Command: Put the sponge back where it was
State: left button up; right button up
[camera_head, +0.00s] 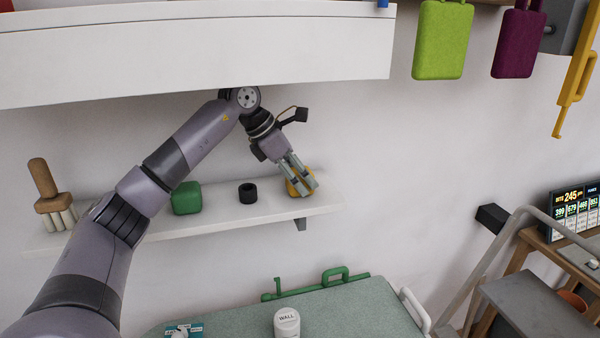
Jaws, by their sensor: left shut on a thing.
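My left gripper (300,183) is at the right end of the white wall shelf (225,226). It is shut on a yellow-orange thing (294,190), which looks like the sponge. The fingers cover much of it. It is at the shelf's surface height, but I cannot tell whether it rests on the shelf. My right gripper is not in view.
On the shelf stand a black ring-shaped piece (247,193), a green block (186,198) and a wooden brush (50,195). A white cabinet (200,50) hangs above. Below is a green-topped surface (345,312) with a white jar (287,323). Green and purple boards hang at upper right.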

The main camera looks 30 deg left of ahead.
pick_arm(q)
jog(key=shift+d, duration=0.1)
jog(key=shift+f, duration=0.15)
jog(key=o, duration=0.8)
jog(key=shift+o, duration=1.1)
